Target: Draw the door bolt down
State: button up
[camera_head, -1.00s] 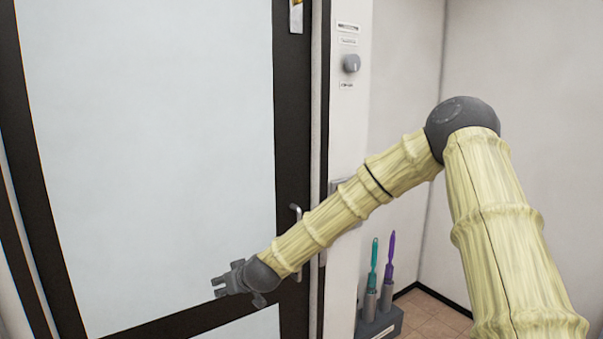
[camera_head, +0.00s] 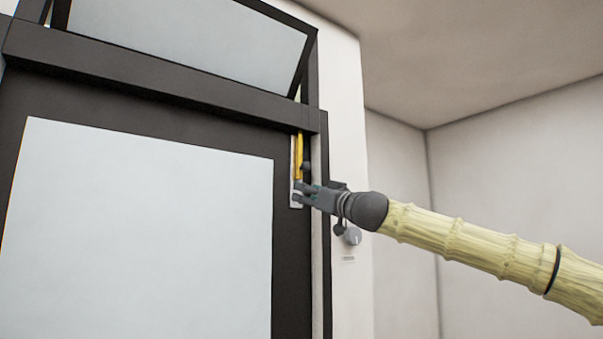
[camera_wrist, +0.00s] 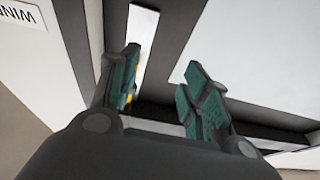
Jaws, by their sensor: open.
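The door bolt (camera_head: 299,155) is a yellow upright rod on a pale plate, high on the dark door frame near its top right corner. A small dark knob shows beside the rod's lower part. My gripper (camera_head: 301,192) is at the lower end of the bolt, reaching in from the right, and hides part of the plate. In the wrist view, the gripper's two green-padded fingers (camera_wrist: 163,86) are apart with nothing clearly between them. The pale plate (camera_wrist: 142,30) shows beyond the left finger, with a bit of yellow at that finger's edge. Contact cannot be told.
The door's pale panel (camera_head: 140,230) fills the left. A tilted transom window (camera_head: 200,35) is above the dark crossbar (camera_head: 150,90). The room to the right is clear.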

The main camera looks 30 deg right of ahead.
jog(key=t, duration=0.1)
send_near(307, 167)
jog(key=shift+h, duration=0.3)
jog(key=p+x, duration=0.1)
jog(key=x, duration=0.2)
jog(key=p+x, duration=0.1)
jog(key=x, duration=0.2)
jog(key=shift+d+r, duration=0.1)
jog(key=shift+d, duration=0.05)
jog(key=shift+p+x, duration=1.15)
jog(key=shift+x, duration=1.4)
grip_shut()
